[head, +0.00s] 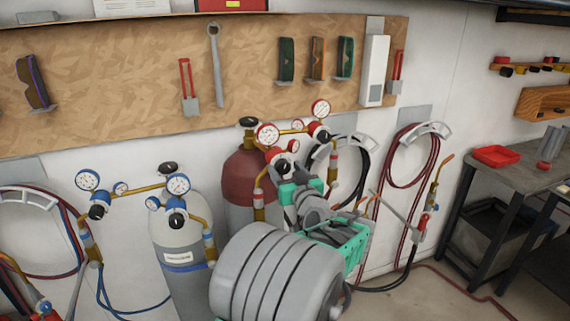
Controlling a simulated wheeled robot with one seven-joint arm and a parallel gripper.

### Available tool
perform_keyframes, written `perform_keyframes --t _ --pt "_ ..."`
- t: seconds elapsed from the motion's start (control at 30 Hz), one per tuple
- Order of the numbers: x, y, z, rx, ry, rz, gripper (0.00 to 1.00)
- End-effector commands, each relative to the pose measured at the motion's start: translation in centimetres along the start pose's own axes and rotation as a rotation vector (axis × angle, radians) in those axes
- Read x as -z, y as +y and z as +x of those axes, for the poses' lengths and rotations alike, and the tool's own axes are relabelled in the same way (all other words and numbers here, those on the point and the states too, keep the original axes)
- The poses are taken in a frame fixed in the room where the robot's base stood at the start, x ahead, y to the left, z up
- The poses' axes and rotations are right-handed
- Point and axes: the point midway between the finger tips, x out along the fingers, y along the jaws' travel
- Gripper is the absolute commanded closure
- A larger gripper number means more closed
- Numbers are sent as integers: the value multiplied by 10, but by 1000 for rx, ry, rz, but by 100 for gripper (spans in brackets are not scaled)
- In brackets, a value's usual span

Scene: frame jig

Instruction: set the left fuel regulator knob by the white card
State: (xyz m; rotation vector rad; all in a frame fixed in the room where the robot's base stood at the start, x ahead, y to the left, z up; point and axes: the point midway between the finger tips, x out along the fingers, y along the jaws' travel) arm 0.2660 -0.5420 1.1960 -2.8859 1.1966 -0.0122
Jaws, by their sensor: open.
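A dark red fuel cylinder (243,178) stands against the wall at the middle in the head view. Two red-ringed regulators are at its top. The left fuel regulator has a gauge (267,134) and a small black knob (282,165). The right one has a gauge (320,109) and a black knob (323,138). My arm hides the cylinder's lower part. Which item is the white card is unclear; a white sheet (130,6) is cut off at the top.
A grey cylinder (177,235) with blue-ringed gauges stands left. Coiled red hoses (396,160) and a torch hang right of my gripper. Tools and a white box (374,70) hang on the board above.

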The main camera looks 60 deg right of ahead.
Motion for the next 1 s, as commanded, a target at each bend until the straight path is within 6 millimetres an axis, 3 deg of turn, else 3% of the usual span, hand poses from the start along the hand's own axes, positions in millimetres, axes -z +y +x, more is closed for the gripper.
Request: perform_keyframes --t 0.1,0.33,1.0 --pt "0 0 9 0 -1 1 41" --pt "-1 0 10 0 -1 0 41" --pt "0 0 10 0 -1 0 95"
